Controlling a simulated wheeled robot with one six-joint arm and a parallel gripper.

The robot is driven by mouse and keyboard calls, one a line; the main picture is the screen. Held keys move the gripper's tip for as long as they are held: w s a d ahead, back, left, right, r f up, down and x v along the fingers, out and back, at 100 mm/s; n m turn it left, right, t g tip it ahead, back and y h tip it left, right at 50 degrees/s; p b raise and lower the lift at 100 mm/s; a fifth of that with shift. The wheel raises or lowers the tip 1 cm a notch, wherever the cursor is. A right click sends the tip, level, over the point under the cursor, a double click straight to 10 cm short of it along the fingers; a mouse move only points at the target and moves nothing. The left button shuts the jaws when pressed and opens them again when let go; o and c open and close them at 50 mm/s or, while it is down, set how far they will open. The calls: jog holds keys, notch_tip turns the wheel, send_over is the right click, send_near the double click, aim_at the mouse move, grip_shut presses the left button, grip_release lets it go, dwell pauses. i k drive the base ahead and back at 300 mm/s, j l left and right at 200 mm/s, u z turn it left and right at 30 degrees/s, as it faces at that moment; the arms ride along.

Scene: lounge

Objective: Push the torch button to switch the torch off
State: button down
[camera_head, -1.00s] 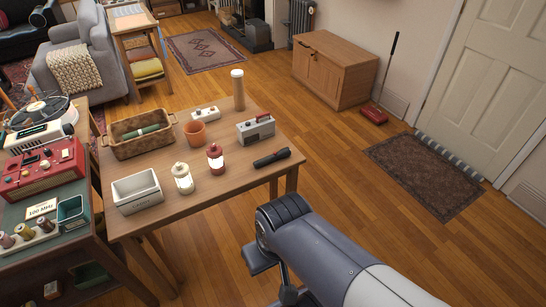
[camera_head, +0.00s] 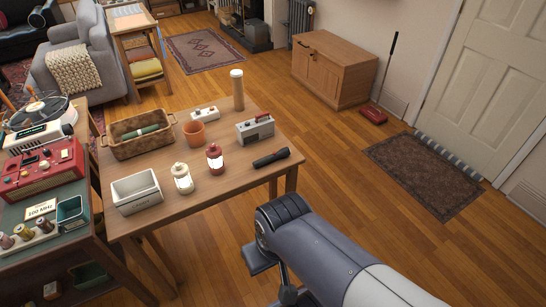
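A black torch (camera_head: 271,158) lies on its side on the wooden table (camera_head: 233,184), near the right front edge. Its wider head points right. Its button is too small to make out, and I cannot tell whether it is lit. My arm reaches in from the lower right, in front of the table and below the torch. My gripper (camera_head: 287,295) hangs partly in view at the bottom edge, apart from the torch and the table. Its fingers are not clear, so its opening cannot be told.
Near the torch stand a red lantern (camera_head: 215,160), a white lantern (camera_head: 182,178) and a grey radio-like box (camera_head: 255,130). A white crate (camera_head: 137,192), a basket (camera_head: 137,136), an orange pot (camera_head: 194,133) and a tall cylinder (camera_head: 238,91) share the table.

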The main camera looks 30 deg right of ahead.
aim_at(284, 152)
jog(key=i+l, duration=0.15)
jog(key=l, duration=0.2)
jog(key=i+l, duration=0.15)
jog(key=l, duration=0.2)
jog(key=i+l, duration=0.15)
jog(key=l, duration=0.15)
jog(key=i+l, duration=0.2)
jog(key=l, duration=0.15)
